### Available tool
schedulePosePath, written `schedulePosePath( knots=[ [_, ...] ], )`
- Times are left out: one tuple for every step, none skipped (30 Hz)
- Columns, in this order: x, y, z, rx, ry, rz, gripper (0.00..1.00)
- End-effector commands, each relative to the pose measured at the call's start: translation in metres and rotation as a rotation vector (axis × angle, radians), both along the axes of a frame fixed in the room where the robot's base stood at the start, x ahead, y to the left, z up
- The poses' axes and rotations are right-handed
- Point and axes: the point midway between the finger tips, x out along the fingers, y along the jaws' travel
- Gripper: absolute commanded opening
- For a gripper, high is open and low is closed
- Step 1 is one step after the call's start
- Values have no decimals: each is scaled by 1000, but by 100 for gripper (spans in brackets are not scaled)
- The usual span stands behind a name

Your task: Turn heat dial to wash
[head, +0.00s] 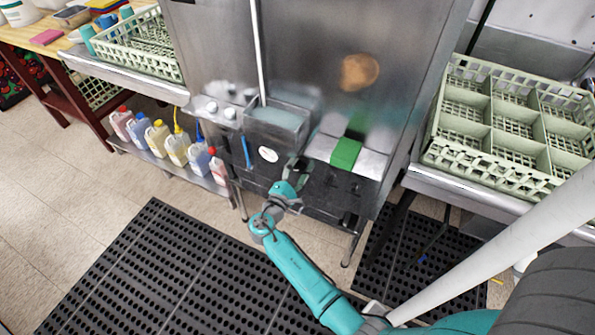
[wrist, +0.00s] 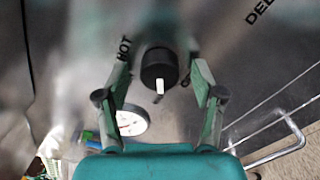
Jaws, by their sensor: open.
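The heat dial (wrist: 158,66) is a round black knob with a white pointer mark. In the wrist view it sits between the fingertips of my gripper (wrist: 162,78), with a gap visible on both sides. The white mark points toward the bottom of the picture. Another label is partly covered by the right finger and cannot be read. In the head view my gripper (head: 297,172) is at the dark front panel of the steel dish machine (head: 325,60) and hides the dial.
A white round gauge (head: 268,154) is left of my gripper. Dish racks (head: 515,117) stand on side counters. Several jugs (head: 178,148) stand on a low shelf. A black mat (head: 160,265) covers the floor.

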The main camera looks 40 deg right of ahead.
Motion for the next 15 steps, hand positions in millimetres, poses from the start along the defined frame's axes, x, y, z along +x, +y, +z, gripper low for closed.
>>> schedulePosePath(
  knots=[
    [0, 0, 0, 0, 0, 0, 68],
    [0, 0, 0, 0, 0, 0, 68],
    [0, 0, 0, 0, 0, 0, 65],
    [0, 0, 0, 0, 0, 0, 58],
    [0, 0, 0, 0, 0, 0, 50],
    [0, 0, 0, 0, 0, 0, 40],
    [0, 0, 0, 0, 0, 0, 33],
    [0, 0, 0, 0, 0, 0, 25],
    [0, 0, 0, 0, 0, 0, 15],
    [0, 0, 0, 0, 0, 0, 8],
    [0, 0, 0, 0, 0, 0, 8],
    [0, 0, 0, 0, 0, 0, 7],
    [0, 0, 0, 0, 0, 0, 7],
    [0, 0, 0, 0, -1, 0, 7],
    [0, 0, 0, 1, -2, 0, 7]
  ],
)
